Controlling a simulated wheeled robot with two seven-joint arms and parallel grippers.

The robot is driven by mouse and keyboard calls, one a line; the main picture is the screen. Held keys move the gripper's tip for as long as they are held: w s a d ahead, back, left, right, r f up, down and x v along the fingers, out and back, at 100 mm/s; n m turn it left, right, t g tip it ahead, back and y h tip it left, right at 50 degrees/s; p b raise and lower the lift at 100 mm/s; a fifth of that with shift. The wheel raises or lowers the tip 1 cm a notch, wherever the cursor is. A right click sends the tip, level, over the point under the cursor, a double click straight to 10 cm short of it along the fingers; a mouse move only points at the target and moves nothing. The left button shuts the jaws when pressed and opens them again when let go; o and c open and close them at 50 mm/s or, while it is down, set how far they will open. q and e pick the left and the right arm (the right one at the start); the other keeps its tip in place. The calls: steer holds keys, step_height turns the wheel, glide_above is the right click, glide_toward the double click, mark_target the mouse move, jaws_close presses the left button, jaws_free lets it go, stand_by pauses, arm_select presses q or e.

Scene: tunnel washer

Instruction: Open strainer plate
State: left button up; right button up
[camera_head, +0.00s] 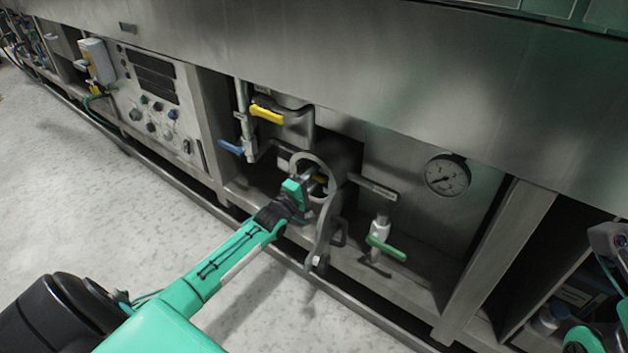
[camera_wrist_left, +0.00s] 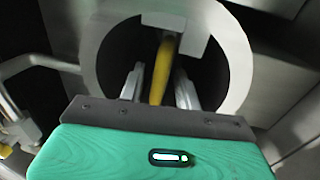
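The strainer plate seems to be the grey ring-shaped plate (camera_head: 331,192) in the middle of the head view, with a long arm hanging below it. In the left wrist view the ring (camera_wrist_left: 238,62) surrounds a dark round opening, with a yellow bar (camera_wrist_left: 161,72) running across it. My left gripper (camera_head: 314,184) is at the ring. In the left wrist view its two fingers (camera_wrist_left: 158,86) are apart, one on each side of the yellow bar. Gaps show beside the bar, and I see no clear contact. My right arm shows only in part at the right edge; its fingertips are not visible.
A control panel (camera_head: 153,97) is at left. The steel hood (camera_head: 330,62) hangs above. The floor (camera_head: 90,205) at left is clear.

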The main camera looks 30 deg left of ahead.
arm_select(q)
steer(key=shift+w, duration=0.15)
jaws_close()
steer(key=shift+r, duration=0.1)
